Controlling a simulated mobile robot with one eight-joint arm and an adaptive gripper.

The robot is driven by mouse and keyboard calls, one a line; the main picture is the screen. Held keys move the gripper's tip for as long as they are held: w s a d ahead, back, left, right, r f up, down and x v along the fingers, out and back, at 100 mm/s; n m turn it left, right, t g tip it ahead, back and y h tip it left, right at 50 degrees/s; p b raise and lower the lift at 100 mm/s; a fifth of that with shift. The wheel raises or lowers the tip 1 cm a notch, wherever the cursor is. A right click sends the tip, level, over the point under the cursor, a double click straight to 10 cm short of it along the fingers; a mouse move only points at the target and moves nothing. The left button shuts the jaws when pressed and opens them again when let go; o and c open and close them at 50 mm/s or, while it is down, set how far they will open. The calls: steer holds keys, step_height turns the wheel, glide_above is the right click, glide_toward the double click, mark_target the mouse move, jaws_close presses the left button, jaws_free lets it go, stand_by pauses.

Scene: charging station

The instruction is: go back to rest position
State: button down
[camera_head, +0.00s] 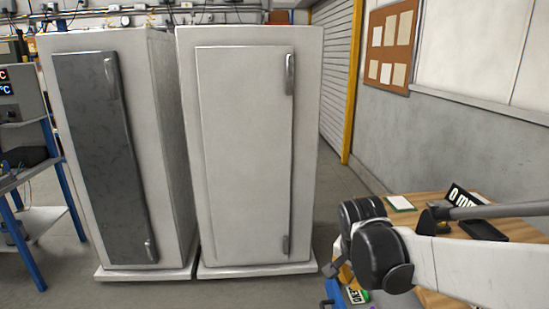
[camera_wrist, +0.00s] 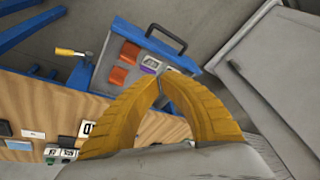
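My gripper (camera_wrist: 160,80) has two yellow ribbed fingers that meet at their tips in the wrist view. It is shut, and nothing shows between the fingers. It points down over a blue-edged grey case (camera_wrist: 125,68) with a black handle and red blocks. In the head view, my arm reaches in from the right, and only a bit of the yellow gripper (camera_head: 345,276) shows below its black joint. The rest of the gripper is hidden there.
A wooden table (camera_head: 435,298) with cards and a black tray lies under my arm at right. Two tall cabinets, one dark-doored (camera_head: 100,150) and one white-doored (camera_head: 243,150), stand shut ahead. A blue-legged shelf (camera_head: 40,218) is at left. Grey floor lies between.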

steer(key=s+r+n+t, duration=0.2)
steer(key=s+n, duration=0.2)
steer(key=s, duration=0.4)
steer(key=s+r+n+t+y, duration=0.1)
steer(key=s+r+n, duration=0.2)
steer(key=s, duration=0.6)
steer(key=shift+n+t, duration=0.4)
steer(key=shift+n, duration=0.3)
